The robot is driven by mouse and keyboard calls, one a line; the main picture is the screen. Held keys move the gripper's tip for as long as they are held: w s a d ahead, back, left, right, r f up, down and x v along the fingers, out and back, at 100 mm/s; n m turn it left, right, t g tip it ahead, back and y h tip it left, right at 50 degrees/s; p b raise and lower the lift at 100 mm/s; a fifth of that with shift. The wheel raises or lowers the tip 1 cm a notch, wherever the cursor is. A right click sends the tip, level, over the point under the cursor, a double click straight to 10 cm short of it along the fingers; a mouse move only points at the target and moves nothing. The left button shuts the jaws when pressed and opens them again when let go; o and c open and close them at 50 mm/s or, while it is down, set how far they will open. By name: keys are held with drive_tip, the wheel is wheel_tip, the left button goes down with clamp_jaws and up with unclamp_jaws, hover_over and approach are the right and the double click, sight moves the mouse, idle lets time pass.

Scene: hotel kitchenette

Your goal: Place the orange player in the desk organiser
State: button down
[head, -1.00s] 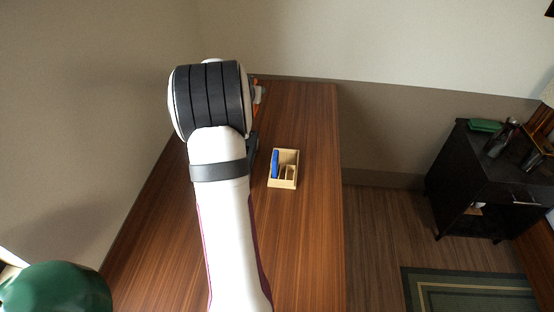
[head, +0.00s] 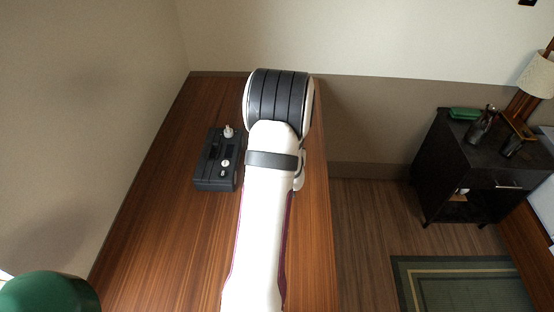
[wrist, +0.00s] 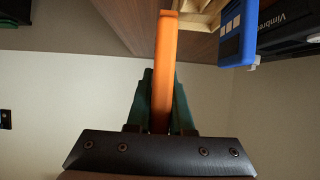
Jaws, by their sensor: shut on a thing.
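The orange player (wrist: 165,50) is a long, narrow orange piece in the wrist view. My gripper (wrist: 162,88) is shut on it, with dark green fingers on either side, and it extends past the fingertips. The desk organiser (wrist: 205,10), pale wood, shows partly at the top edge of the wrist view, just right of the player's far end. A blue item (wrist: 237,35) is at the organiser. I cannot tell whether the player touches the organiser. In the head view my arm hides the gripper, the player and the organiser.
A dark device (head: 207,172) with white pieces on top stands on the wooden counter (head: 170,230), left of my arm. A dark, lettered object (wrist: 290,30) is beside the blue item in the wrist view. A black cabinet (head: 455,165) stands apart at right.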

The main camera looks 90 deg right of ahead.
drive_tip(key=shift+w+d+f, duration=0.35)
drive_tip(key=shift+w+f, duration=0.2)
drive_tip(key=shift+f, duration=0.5)
drive_tip(key=shift+w+d+f, duration=0.35)
drive_tip(key=shift+w+f, duration=0.2)
drive_tip(key=shift+f, duration=0.5)
drive_tip(key=shift+w+d+f, duration=0.35)
drive_tip(key=shift+w+f, duration=0.2)
drive_tip(key=shift+f, duration=0.5)
drive_tip(key=shift+f, duration=0.15)
drive_tip(key=c, duration=0.8)
unclamp_jaws()
drive_tip(key=shift+a+r, duration=0.2)
drive_tip(key=shift+r, duration=0.1)
drive_tip(key=v, duration=1.1)
drive_tip(key=shift+a, duration=0.25)
drive_tip(key=shift+r, duration=0.1)
